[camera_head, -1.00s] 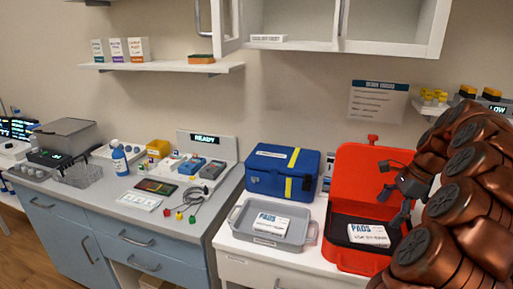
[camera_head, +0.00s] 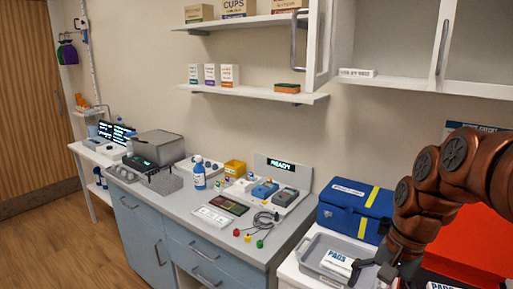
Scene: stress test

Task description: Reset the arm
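My copper-coloured arm comes in from the right edge of the head view. My gripper (camera_head: 376,270) is dark and sits low at the right, in front of the red case (camera_head: 477,240) and beside the right end of the grey tray (camera_head: 311,255). Part of the gripper is cut off by the bottom edge. I cannot make out whether its fingers are open or closed. A white PADS pack (camera_head: 337,263) lies in the tray, close to the gripper in the picture. Whether they touch is unclear.
A blue box (camera_head: 352,207) with yellow straps stands behind the tray. The grey counter (camera_head: 208,201) holds a blue bottle (camera_head: 199,175), a dark-screened device and coloured leads. Shelves and an open-fronted cabinet (camera_head: 400,45) are above. Wooden floor (camera_head: 75,245) is clear at left.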

